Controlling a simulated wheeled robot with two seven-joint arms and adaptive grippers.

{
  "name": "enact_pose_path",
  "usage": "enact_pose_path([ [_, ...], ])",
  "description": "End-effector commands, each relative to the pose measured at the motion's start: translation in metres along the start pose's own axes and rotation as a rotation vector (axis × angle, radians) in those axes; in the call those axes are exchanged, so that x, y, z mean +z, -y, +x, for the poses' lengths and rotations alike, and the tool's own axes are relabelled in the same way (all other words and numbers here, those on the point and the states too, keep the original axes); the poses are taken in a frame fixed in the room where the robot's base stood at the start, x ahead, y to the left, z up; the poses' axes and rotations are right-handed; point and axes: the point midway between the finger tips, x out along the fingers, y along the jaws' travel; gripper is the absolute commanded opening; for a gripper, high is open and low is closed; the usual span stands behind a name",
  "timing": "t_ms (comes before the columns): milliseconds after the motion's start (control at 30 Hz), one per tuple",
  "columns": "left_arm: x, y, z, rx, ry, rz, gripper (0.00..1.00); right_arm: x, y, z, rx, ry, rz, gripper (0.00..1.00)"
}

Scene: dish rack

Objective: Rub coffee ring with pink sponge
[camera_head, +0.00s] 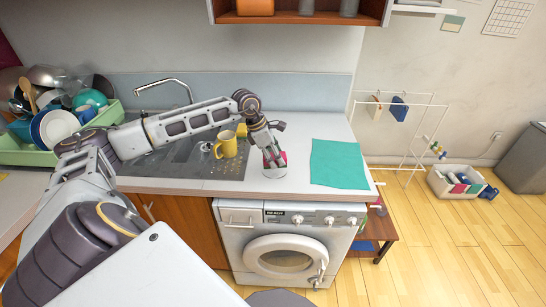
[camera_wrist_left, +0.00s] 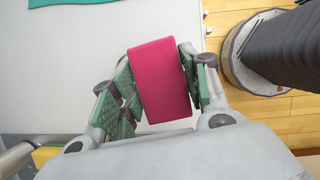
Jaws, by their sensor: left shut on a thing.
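The pink sponge (camera_wrist_left: 160,82) is a thick block between the fingers of my left gripper (camera_wrist_left: 158,85) in the left wrist view. The fingers press on its two sides. In the head view my left gripper (camera_head: 274,163) points down over the light counter (camera_head: 312,127), just left of a teal cloth. Bits of the pink sponge (camera_head: 283,157) show beside the fingers. I cannot tell whether it touches the counter. I cannot make out a coffee ring in either view; the gripper may hide it. My right gripper is in neither view.
A yellow mug (camera_head: 227,146) stands left of the gripper, by the sink. The teal cloth (camera_head: 338,164) lies flat at the counter's right end. A green dish rack (camera_head: 30,155) full of dishes stands far left. A washing machine (camera_head: 285,245) is below the counter.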

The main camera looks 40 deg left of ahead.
Motion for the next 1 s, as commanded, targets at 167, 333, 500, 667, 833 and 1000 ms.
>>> enact_pose_path([
  [167,0.005,0.000,0.000,-0.017,0.002,0.042,0.26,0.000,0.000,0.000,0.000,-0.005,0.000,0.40],
  [333,0.009,0.000,0.000,-0.035,0.001,0.086,0.26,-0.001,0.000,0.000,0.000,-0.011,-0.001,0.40],
  [500,0.012,0.000,0.000,-0.056,0.001,0.135,0.26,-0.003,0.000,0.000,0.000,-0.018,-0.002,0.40],
  [667,0.014,-0.002,0.000,-0.075,0.000,0.182,0.26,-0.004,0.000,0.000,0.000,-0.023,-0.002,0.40],
  [833,0.014,-0.001,0.001,-0.090,0.000,0.217,0.26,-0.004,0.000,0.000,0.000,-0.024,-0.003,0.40],
  [1000,0.013,-0.001,0.001,-0.093,0.000,0.224,0.26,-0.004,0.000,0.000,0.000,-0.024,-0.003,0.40],
])
